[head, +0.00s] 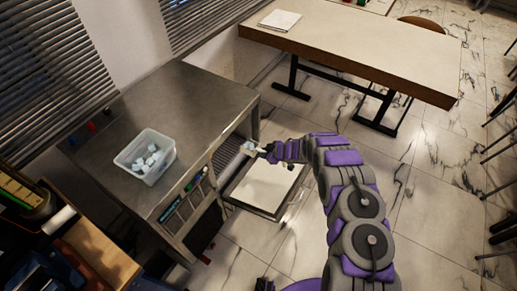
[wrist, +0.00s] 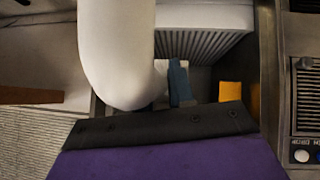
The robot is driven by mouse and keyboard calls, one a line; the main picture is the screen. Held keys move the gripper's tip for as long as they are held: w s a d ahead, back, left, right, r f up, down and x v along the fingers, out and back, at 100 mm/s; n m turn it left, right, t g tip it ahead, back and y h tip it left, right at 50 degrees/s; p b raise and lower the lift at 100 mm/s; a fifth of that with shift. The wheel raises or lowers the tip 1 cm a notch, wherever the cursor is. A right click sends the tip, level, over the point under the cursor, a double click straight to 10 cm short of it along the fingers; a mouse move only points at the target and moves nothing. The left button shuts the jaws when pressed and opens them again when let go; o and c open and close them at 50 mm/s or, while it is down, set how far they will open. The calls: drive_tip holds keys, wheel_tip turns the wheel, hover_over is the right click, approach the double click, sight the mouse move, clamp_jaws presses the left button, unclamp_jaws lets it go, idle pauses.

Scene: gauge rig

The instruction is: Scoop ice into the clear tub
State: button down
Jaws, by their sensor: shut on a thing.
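The clear tub (head: 133,168) stands upright on the steel top of the ice machine, with several whitish ice cubes (head: 150,158) inside. My gripper (head: 268,149) is at the machine's front opening, to the right of the tub and lower. It is shut on a white scoop (head: 250,147), which also fills the upper left of the wrist view (wrist: 115,50) as a large rounded shape. The jaws' grip is small in the head view and largely hidden in the wrist view. I cannot tell whether the scoop holds ice.
The ice machine's (head: 205,95) front door (head: 265,187) hangs open below my gripper. A ribbed panel (wrist: 200,43) shows inside the opening. A long table (head: 350,50) stands behind to the right. Dark gear crowds the lower left. Marble floor (head: 430,190) is clear at the right.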

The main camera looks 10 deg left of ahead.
drive_tip(key=d+p, duration=0.1)
drive_tip(key=d, duration=0.1)
drive_tip(key=s+d+r+p, duration=0.2)
drive_tip(key=d, duration=0.1)
drive_tip(key=shift+d+r, duration=0.15)
drive_tip(key=shift+d, duration=0.2)
drive_tip(key=shift+s+d+r, duration=0.2)
drive_tip(key=shift+s+d, duration=0.2)
drive_tip(key=shift+d, duration=0.35)
